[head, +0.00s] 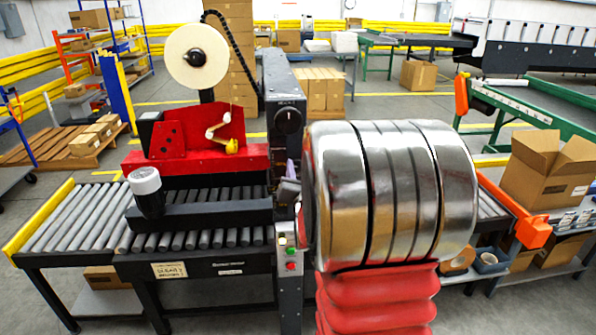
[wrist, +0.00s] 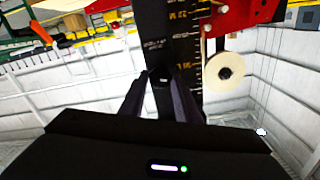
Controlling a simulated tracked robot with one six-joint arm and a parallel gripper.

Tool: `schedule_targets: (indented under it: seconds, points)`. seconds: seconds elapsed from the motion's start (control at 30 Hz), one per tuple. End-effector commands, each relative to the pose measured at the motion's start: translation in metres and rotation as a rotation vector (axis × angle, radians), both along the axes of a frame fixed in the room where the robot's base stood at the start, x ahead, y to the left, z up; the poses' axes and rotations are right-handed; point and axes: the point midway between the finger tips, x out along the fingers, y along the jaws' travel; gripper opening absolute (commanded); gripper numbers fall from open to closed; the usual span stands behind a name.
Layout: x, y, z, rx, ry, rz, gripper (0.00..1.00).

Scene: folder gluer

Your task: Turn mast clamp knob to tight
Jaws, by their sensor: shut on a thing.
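The dark mast (head: 279,90) of the carton machine stands upright left of my arm and carries a round black dial (head: 288,121). My gripper (head: 290,176) is at the mast's front, below that dial, partly hidden by my arm. In the wrist view, the two dark purple fingers of my gripper (wrist: 161,83) close on a small black knob (wrist: 160,75) on the mast (wrist: 152,22). The fingers cover the knob's sides, and its turned position cannot be read. Pale lettering and a yellow scale show on the mast near it.
A red tape head (head: 200,150) with a cream tape roll (head: 197,56) sits left of the mast above the roller conveyor (head: 75,215). Green and red buttons (head: 291,254) are below my gripper. An open carton (head: 548,170) stands at the right.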

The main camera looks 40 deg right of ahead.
Motion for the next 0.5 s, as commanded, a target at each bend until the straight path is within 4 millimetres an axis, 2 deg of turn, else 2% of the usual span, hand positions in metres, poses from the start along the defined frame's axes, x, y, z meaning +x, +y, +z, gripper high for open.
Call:
schedule_targets:
  seconds: [0.5]
  points:
    - [-0.0014, -0.0011, -0.0022, 0.405, -0.275, 0.000, 0.07]
